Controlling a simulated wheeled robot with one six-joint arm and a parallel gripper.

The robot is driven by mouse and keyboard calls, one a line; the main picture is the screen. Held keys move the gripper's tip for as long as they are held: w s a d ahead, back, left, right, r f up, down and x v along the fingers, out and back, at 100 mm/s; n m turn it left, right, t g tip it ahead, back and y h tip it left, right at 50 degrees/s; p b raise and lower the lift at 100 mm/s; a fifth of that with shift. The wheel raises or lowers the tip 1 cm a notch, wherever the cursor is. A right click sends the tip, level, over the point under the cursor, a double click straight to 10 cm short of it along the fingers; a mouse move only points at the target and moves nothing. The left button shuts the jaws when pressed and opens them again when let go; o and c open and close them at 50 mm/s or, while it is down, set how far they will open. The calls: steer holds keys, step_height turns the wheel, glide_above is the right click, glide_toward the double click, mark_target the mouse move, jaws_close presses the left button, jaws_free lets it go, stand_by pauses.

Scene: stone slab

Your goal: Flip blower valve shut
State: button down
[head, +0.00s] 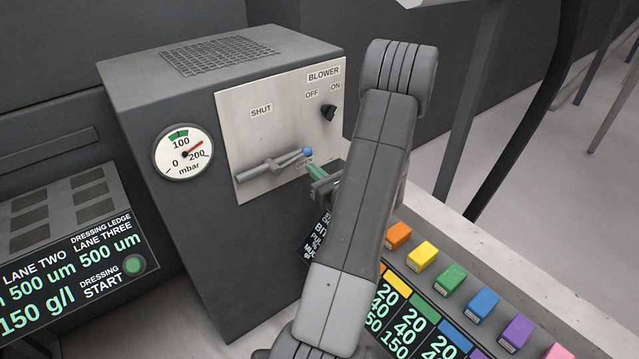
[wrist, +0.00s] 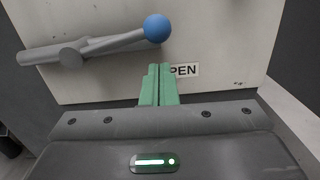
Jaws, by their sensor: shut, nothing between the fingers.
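The blower valve is a grey lever (head: 286,162) on the pale metal panel (head: 236,122) of the grey blower box. The lever lies nearly level, tilted slightly up to the right. Its blue ball knob (head: 308,152) is at the OPEN label (head: 304,162). The SHUT label (head: 261,111) is higher, above the pivot. My gripper (head: 314,170) has its green fingers closed together and empty, just right of and below the knob. In the wrist view the closed fingertips (wrist: 159,70) sit below the blue knob (wrist: 157,28), with a small gap in the picture.
A black rotary switch (head: 328,113) marked OFF and ON is up to the right on the panel. A pressure gauge (head: 183,153) is on the left. A screen with a green START button (head: 134,265) is lower left. A row of coloured blocks (head: 450,279) lies right of my arm.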

mark_target(306, 150)
steer(key=shift+w+a+r, duration=0.1)
steer(key=shift+w+r, duration=0.05)
steer(key=shift+r, duration=0.55)
steer(key=shift+r+n+b, duration=0.45)
steer(key=shift+n, duration=0.25)
step_height(306, 150, up, 3)
steer(key=n+b, duration=0.4)
steer(key=shift+a+r, duration=0.1)
steer(key=shift+a, duration=0.05)
steer(key=s+a+r+n+b, duration=0.4)
steer(key=a+r+n+b, duration=0.1)
steer(key=n+b, duration=0.6)
steer(key=shift+a+r+n+g+b, duration=0.2)
steer(key=shift+r+n+g+b, duration=0.15)
steer(key=shift+r+b, duration=0.45)
steer(key=shift+s, duration=0.1)
